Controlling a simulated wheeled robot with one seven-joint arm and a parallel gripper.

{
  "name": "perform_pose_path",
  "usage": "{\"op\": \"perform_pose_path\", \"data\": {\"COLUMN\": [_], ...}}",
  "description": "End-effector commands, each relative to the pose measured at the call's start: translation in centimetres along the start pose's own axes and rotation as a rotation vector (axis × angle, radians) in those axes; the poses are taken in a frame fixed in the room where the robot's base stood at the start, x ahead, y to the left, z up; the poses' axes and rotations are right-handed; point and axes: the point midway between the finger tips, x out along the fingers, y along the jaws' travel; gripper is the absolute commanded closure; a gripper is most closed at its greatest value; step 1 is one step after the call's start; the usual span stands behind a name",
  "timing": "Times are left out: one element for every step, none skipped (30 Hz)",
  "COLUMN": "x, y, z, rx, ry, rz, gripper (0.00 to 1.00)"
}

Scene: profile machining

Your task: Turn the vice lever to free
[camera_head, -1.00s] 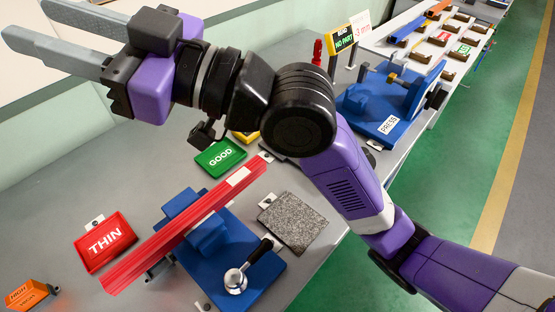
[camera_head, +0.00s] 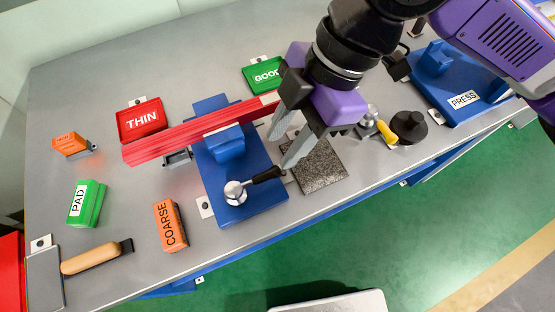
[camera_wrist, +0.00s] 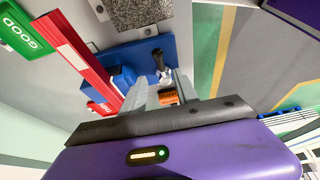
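The blue vice (camera_head: 265,208) stands on the bench with a long red profile (camera_head: 190,134) lying across it at its jaw. The vice lever has a round silver hub (camera_head: 235,192) and a black handle (camera_head: 267,174) pointing right and slightly back in the head view. My gripper (camera_head: 278,154) is open and empty, angled down beside the handle's end. In the wrist view the lever handle (camera_wrist: 158,60) appears beyond and between the two open fingers (camera_wrist: 160,78). Whether a finger touches the handle cannot be told.
Near the vice are a red THIN tray (camera_head: 142,120), a green GOOD tray (camera_head: 262,76), a dark speckled plate (camera_head: 320,168) and an orange COARSE block (camera_head: 170,226). A green PAD block (camera_head: 86,204) and a wooden-handled tool (camera_head: 90,258) lie at left. The blue PRESS (camera_head: 455,85) stands at right.

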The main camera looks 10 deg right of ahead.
Motion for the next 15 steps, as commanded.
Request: {"op": "perform_pose_path", "data": {"x": [0.1,0.3,0.6,0.9,1.2,1.8,2.2,2.7,3.3,3.8,4.3,4.9,5.3,5.7,6.2], "y": [-0.1,-0.2,-0.2,-0.2,-0.2,-0.2,-0.2,-0.2,-0.2,-0.1,-0.2,-0.2,-0.2,-0.2,-0.1], "z": [0.2,0.4,0.4,0.4,0.3,0.3,0.4,0.3,0.3,0.4,0.3,0.3,0.3,0.3,0.3], "rx": [-0.006,-0.010,-0.014,-0.015,-0.015,-0.015,-0.015,-0.015,-0.015,-0.014,-0.014,-0.015,-0.015,-0.015,-0.014], "ry": [-0.011,-0.015,-0.015,-0.015,-0.014,-0.014,-0.014,-0.013,-0.013,-0.014,-0.013,-0.012,-0.013,-0.013,-0.012], "rz": [-0.006,-0.008,-0.008,-0.007,-0.008,-0.008,-0.007,-0.007,-0.007,-0.006,-0.006,-0.006,-0.005,-0.006,-0.005], "gripper": [0.64,0.64,0.64,0.64,0.64,0.64,0.64,0.64,0.64,0.64,0.64,0.64,0.64,0.64,0.64]}}
